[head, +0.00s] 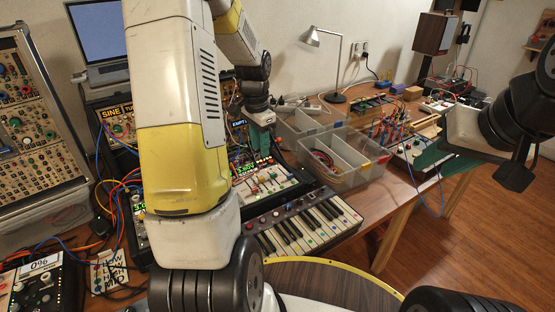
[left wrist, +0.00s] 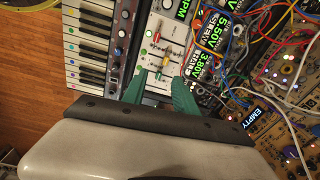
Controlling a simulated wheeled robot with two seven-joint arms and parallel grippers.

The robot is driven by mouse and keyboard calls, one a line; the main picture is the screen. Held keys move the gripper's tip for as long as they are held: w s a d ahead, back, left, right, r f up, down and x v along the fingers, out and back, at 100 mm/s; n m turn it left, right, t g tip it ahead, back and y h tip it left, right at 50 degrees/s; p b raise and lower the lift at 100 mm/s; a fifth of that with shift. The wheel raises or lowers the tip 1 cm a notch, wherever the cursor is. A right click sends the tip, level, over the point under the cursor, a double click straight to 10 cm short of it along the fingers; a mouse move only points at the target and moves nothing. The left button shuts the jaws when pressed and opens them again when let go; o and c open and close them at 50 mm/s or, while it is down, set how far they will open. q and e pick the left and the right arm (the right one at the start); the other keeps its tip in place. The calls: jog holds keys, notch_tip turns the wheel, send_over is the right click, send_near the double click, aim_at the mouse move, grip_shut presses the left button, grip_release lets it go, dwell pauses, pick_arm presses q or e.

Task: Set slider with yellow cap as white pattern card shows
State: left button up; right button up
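A light slider panel (head: 268,184) sits behind the small keyboard. In the left wrist view the panel (left wrist: 150,72) shows several small coloured caps, with a red cap (left wrist: 156,37) near the top. A yellowish cap (left wrist: 165,61) lies lower, close to the fingers; its exact setting is too small to tell. A white card (head: 109,273) with dark handwriting, apparently LOW, HIGH and MID, lies at the lower left. My left gripper (head: 262,140) is over the panel; its green fingers (left wrist: 159,92) are apart, with nothing seen between them.
A keyboard (head: 305,222) lies in front of the panel. Modules with tangled cables (left wrist: 230,50) stand close beside it. Clear divided bins (head: 345,160) stand to the right, with a lamp (head: 335,97) behind. A synth rack (head: 35,125) is at the left.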

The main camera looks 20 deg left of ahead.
pick_arm(q)
jog(key=m, duration=0.1)
send_over(260, 178)
jog(key=shift+g, duration=0.4)
notch_tip(260, 178, down, 6)
jog(key=shift+s+r, duration=0.1)
jog(key=shift+r, duration=0.05)
notch_tip(260, 178, down, 8)
jog(key=shift+r, duration=0.1)
grip_shut()
dwell(0.9)
